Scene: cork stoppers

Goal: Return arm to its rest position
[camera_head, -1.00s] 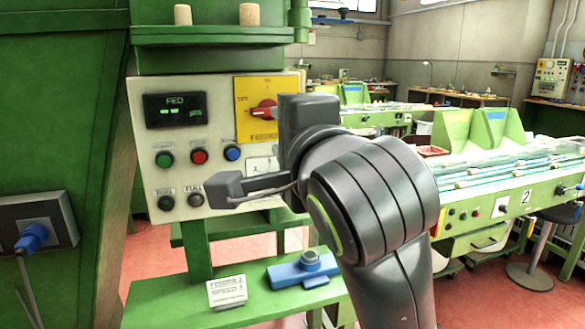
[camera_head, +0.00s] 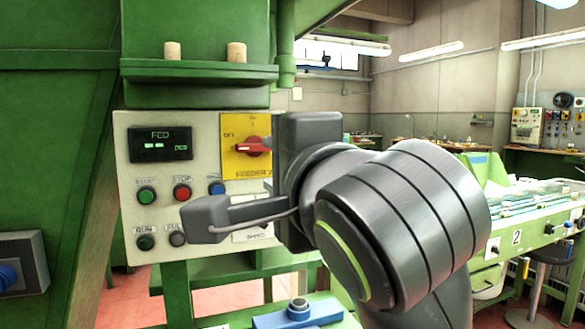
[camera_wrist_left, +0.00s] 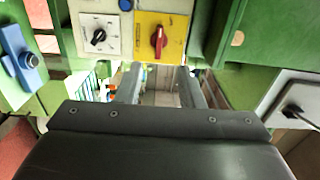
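My left arm crosses the right half of the head view in front of the control panel (camera_head: 205,125). Its gripper (camera_head: 205,219) points left, in front of the panel's lower buttons, and hides part of the panel. In the left wrist view the two fingers of the left gripper (camera_wrist_left: 160,88) stand apart with nothing between them. The red rotary switch (camera_head: 250,149) on its yellow plate (camera_head: 236,128) is left of my wrist; it also shows in the wrist view (camera_wrist_left: 159,40). My right gripper is not in view.
Two corks (camera_head: 172,51) (camera_head: 236,52) stand on the green shelf (camera_head: 200,71) above the panel. A blue device (camera_head: 298,314) sits on the green ledge below. A grey box with a blue plug (camera_head: 20,265) is at far left. Green machines (camera_head: 535,235) stand at right.

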